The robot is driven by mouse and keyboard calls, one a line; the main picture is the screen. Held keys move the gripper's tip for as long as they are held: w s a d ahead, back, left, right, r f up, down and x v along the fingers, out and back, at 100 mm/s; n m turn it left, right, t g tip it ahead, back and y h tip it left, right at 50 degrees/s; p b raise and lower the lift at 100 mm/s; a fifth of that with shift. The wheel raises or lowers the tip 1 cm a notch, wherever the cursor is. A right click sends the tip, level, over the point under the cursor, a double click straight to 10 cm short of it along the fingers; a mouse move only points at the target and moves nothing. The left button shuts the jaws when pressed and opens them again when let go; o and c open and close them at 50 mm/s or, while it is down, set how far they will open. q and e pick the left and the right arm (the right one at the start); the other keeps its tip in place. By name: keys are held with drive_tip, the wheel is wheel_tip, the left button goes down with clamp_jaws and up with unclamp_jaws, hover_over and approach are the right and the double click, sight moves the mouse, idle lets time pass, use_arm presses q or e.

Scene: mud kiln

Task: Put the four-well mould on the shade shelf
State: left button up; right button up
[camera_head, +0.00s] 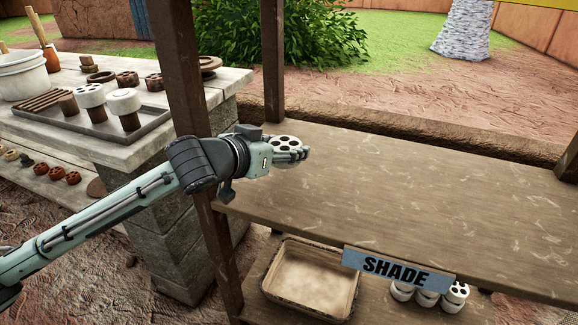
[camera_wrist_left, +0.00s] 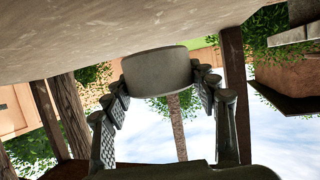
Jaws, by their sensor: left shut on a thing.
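The four-well mould (camera_head: 284,142) is a pale round piece with dark holes in its top. My left gripper (camera_head: 292,153) is shut on it, over the left part of the shade shelf's upper board (camera_head: 410,190). In the left wrist view the mould (camera_wrist_left: 158,72) shows as a grey cylinder between the fingers, close to the board's surface (camera_wrist_left: 90,30). I cannot tell whether it touches the board. The blue SHADE sign (camera_head: 397,270) is on the shelf's front edge. My right gripper is not in view.
The upper board is otherwise bare. Wooden posts (camera_head: 273,60) stand at its corners. Below are a shallow tan tray (camera_head: 312,280) and several white moulds (camera_head: 428,297).

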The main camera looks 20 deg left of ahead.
sight(284, 165)
use_arm(q)
wheel_tip(284, 165, down, 4)
drive_tip(key=shift+r+b, duration=0.1)
drive_tip(key=shift+b, duration=0.2)
drive_tip(key=shift+f, duration=0.2)
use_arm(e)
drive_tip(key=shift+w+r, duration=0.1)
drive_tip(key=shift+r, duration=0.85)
use_arm(q)
drive_tip(key=o, duration=1.1)
drive_tip(key=shift+f, duration=0.15)
